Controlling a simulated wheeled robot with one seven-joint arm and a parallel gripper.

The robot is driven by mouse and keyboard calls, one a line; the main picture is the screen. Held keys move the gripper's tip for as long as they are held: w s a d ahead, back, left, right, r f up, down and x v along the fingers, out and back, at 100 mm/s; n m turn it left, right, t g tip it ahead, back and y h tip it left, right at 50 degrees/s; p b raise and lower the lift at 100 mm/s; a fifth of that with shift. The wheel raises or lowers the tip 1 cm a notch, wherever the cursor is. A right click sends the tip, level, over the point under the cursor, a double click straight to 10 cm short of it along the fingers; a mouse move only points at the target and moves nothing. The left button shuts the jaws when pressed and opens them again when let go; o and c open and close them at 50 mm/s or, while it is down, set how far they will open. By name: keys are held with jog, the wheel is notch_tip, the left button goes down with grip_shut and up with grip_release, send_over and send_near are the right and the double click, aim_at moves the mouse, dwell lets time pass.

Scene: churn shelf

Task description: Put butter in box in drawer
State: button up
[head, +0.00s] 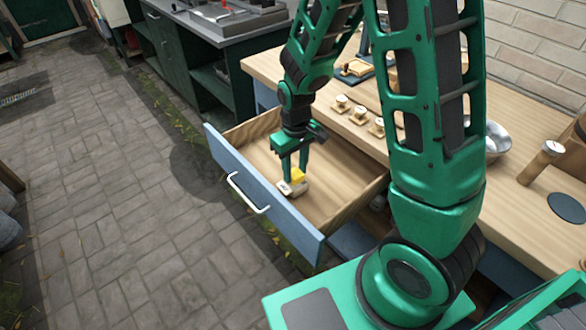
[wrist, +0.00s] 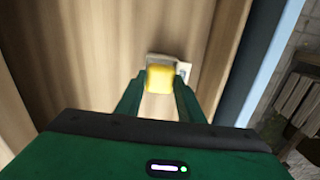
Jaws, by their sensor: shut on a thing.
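The drawer (head: 338,190) is pulled out, with a blue front and a white handle, and its wooden floor is bare around the box. A small pale box (head: 287,190) is in the drawer near its front panel. The yellow butter (head: 298,175) is at the box, between my fingertips. My gripper (head: 292,178) reaches down into the drawer and is shut on the butter. In the wrist view the butter (wrist: 160,79) sits between the two green fingers, over the pale box (wrist: 184,70). I cannot tell whether the butter touches the box's bottom.
The blue drawer front (head: 262,195) stands close beside my gripper. Paved floor (head: 110,190) is clear at left.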

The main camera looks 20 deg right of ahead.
jog(key=shift+f, duration=1.05)
dwell(0.6)
jog(key=o, duration=1.1)
jog(key=c, duration=0.4)
jog(key=shift+o, duration=0.2)
jog(key=shift+r, duration=0.1)
jog(key=shift+r, duration=4.25)
